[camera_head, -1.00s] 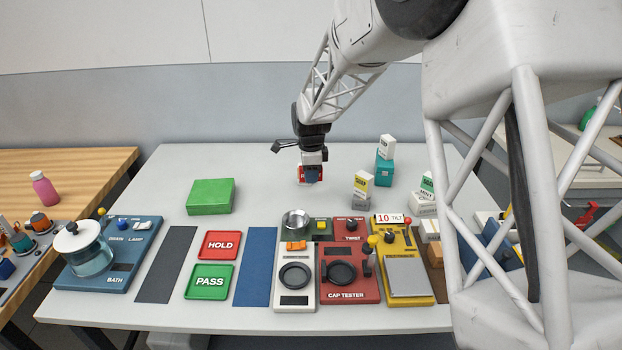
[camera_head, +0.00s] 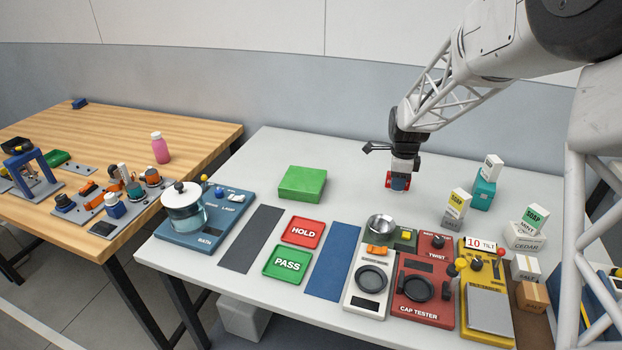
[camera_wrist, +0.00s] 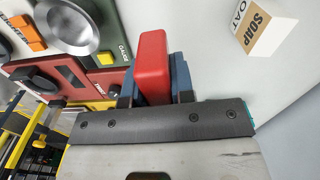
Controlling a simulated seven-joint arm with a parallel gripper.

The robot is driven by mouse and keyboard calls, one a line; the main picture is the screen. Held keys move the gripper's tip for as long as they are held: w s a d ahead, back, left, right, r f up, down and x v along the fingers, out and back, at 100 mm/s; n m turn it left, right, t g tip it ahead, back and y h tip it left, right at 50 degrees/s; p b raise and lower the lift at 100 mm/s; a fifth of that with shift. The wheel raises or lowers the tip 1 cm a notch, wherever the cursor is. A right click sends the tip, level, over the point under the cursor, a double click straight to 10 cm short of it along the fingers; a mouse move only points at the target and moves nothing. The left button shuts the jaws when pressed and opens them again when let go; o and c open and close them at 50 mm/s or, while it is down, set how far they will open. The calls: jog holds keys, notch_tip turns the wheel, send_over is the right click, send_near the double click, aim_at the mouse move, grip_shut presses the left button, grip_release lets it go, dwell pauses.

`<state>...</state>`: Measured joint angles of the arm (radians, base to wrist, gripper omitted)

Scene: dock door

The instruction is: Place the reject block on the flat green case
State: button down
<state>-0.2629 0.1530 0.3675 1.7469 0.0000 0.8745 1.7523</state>
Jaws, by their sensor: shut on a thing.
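The flat green case (camera_head: 302,184) lies on the white table at the back left, with its top bare. My gripper (camera_head: 398,184) is to the right of the case, over the back middle of the table. In the wrist view, my gripper (camera_wrist: 155,85) is shut on a red block (camera_wrist: 153,60), with a blue finger pad on each side. I take this red block to be the reject block; no label on it shows. In the head view the block is mostly hidden by the fingers. I cannot tell its exact height above the table.
The table between gripper and case is clear.

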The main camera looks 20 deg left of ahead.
jog(key=s+a, duration=0.5)
jog(key=a, duration=0.5)
jog(key=s+a+m, duration=0.1)
jog(key=s+a, duration=0.5)
jog(key=a, duration=0.5)
jog(key=shift+a, duration=0.15)
jog(key=shift+w+a+f, duration=0.1)
jog(key=shift+w, duration=0.1)
send_over(304, 178)
jog(key=shift+f, duration=0.8)
jog(key=shift+s, duration=0.1)
jog(key=shift+f, duration=1.7)
jog(key=shift+f, duration=0.15)
jog(key=c, duration=1)
grip_release()
